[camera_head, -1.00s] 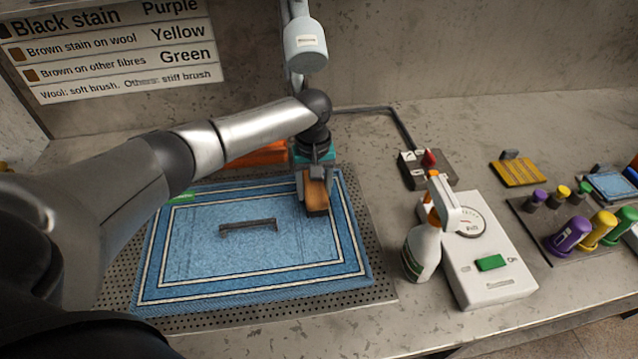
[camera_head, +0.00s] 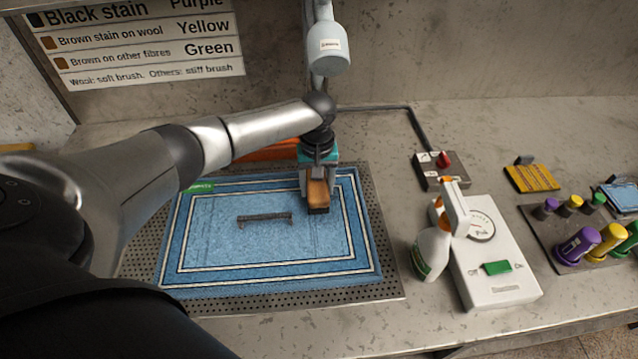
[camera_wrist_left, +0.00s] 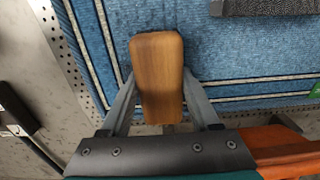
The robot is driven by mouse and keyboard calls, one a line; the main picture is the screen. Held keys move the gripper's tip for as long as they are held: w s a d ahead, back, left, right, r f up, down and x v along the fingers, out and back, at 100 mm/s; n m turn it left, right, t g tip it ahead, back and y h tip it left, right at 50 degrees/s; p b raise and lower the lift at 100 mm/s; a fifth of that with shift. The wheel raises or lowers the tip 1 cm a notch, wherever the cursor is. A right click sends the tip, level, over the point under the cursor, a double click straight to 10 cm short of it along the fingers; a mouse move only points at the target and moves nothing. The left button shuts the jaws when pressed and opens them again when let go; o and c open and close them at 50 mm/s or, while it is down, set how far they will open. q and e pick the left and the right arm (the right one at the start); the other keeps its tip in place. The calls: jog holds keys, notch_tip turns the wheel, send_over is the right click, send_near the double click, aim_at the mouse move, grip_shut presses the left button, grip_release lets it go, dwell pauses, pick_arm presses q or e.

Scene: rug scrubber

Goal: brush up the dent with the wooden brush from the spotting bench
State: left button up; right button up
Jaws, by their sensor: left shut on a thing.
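The wooden brush (camera_head: 318,193) is held in my left gripper (camera_head: 319,183), over the upper right corner of the blue rug (camera_head: 225,232). In the left wrist view the brush's brown wooden back (camera_wrist_left: 157,75) sits between the two fingers of my left gripper (camera_wrist_left: 160,100). I cannot tell whether its dark bristles touch the rug. The dent (camera_head: 264,218) shows as a dark grey bracket-shaped mark near the rug's middle, left of and below the brush. It also shows at the top of the left wrist view (camera_wrist_left: 265,5). My right gripper is not in view.
The rug lies on a perforated plate (camera_head: 390,285). To the right stand a spray bottle (camera_head: 430,252), a white gauge box (camera_head: 497,268) and a grey box with a red knob (camera_head: 441,168). Coloured bottles (camera_head: 577,246) stand farther right. An orange item (camera_head: 270,153) lies behind the rug.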

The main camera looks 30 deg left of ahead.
aim_at(338, 195)
pick_arm(q)
jog(key=shift+w+d+f, duration=0.1)
jog(key=shift+w+d, duration=0.25)
jog(key=shift+d, duration=0.25)
jog(key=shift+w+d, duration=0.3)
jog(key=shift+d, duration=0.3)
jog(key=shift+w+d, duration=0.3)
jog(key=shift+w+d, duration=0.55)
jog(key=shift+s+a+p, duration=0.65)
jog(key=shift+a+p, duration=0.15)
jog(key=shift+a, duration=0.05)
